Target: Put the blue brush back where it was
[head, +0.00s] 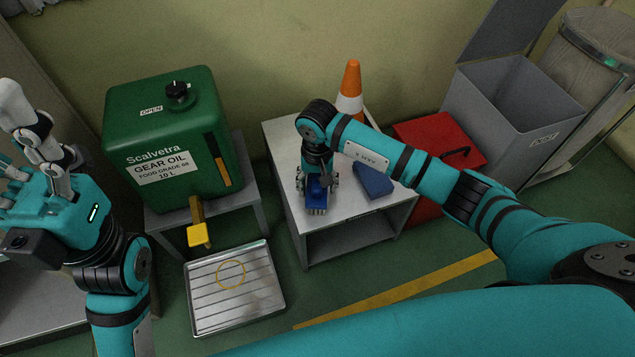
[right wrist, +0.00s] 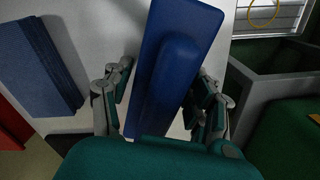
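The blue brush (head: 317,194) is on the grey-white side table, near its front edge, with bristles showing at its front end. In the right wrist view its long blue body (right wrist: 170,70) runs between the fingers of my right gripper (right wrist: 163,90). In the head view this gripper (head: 317,180) points down over the brush. Its fingers stand on both sides of it, with a narrow gap showing on the left side, so it looks open around the brush. My left gripper (head: 30,155) is raised at the far left, empty, with its fingers apart.
A folded blue cloth (head: 373,181) lies right of the brush on the side table (head: 285,140), with an orange-white cone (head: 350,90) behind. A green gear oil can (head: 165,130) stands left above a metal drip tray (head: 235,290). A red box (head: 440,140) and grey bin (head: 510,105) are right.

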